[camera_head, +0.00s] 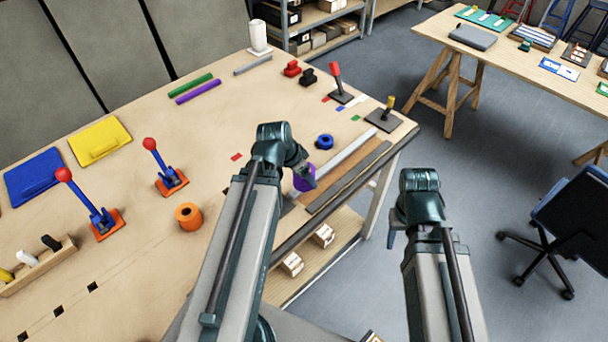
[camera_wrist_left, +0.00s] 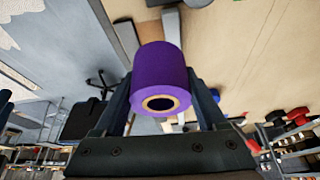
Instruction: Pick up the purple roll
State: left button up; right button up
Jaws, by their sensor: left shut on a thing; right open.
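The purple roll (camera_head: 305,178) is near the table's front edge in the head view, partly hidden by my left gripper (camera_head: 307,172). In the left wrist view the purple roll (camera_wrist_left: 160,75) fills the space between the two fingers of my left gripper (camera_wrist_left: 163,100), which is shut on it. Its round hole with a tan core faces the camera. I cannot tell how far it is above the table. My right gripper (camera_head: 393,230) is off the table's front edge, over the floor, open and apart from the task object.
A blue roll (camera_head: 324,142) and an orange roll (camera_head: 188,216) stand on the wooden table (camera_head: 130,260). A grey bar (camera_head: 345,155) lies beside the purple roll. Red-knobbed lever tools (camera_head: 165,172) stand to the left. A blue chair (camera_head: 570,220) is at the right.

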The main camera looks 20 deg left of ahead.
notch_tip(320, 180, up, 5)
jog(key=p, duration=0.4)
jog(key=shift+f, duration=0.1)
